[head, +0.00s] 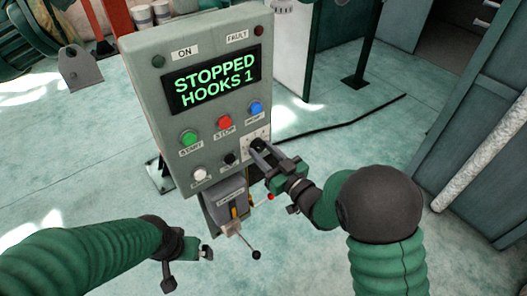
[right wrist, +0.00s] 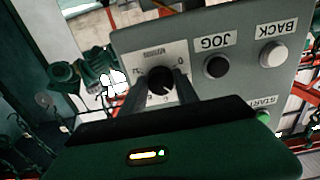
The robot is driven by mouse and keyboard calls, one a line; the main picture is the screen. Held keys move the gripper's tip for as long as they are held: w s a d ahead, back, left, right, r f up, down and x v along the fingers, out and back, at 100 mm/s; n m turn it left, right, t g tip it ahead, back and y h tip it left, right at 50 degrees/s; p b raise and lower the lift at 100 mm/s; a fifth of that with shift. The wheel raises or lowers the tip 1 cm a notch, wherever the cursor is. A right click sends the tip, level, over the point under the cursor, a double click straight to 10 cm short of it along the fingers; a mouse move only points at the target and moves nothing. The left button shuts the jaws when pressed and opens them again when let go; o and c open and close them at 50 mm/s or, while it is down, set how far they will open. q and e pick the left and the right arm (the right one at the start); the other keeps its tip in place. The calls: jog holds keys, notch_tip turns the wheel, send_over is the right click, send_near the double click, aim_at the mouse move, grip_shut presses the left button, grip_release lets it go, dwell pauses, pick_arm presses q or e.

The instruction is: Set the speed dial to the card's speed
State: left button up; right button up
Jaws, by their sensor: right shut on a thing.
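The grey control panel (head: 197,105) stands upright in the head view, its screen (head: 216,80) reading "STOPPED HOOKS 1". The speed dial (right wrist: 160,82) is a black round knob on a pale scale plate; "0" and a few marks show, but I cannot read its setting. My right gripper (head: 262,152) is shut on the dial, one finger on each side in the right wrist view (right wrist: 161,92); the fingers hide part of the scale. My left gripper (head: 190,255) is low and left of the panel's base, apart from it; its jaws are unclear. I cannot make out a speed card.
The panel has green START (head: 189,139), red STOP (head: 224,123) and blue (head: 255,108) buttons. JOG (right wrist: 216,67) and BACK (right wrist: 273,54) buttons sit beside the dial. A lever with a black ball (head: 256,255) sticks out below the panel. The floor around is mostly clear.

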jog(key=shift+m, duration=0.3)
grip_shut()
jog(key=m, duration=0.2)
jog(key=shift+m, duration=2.6)
jog(key=o, duration=1.2)
grip_release()
jog(key=shift+s, duration=0.1)
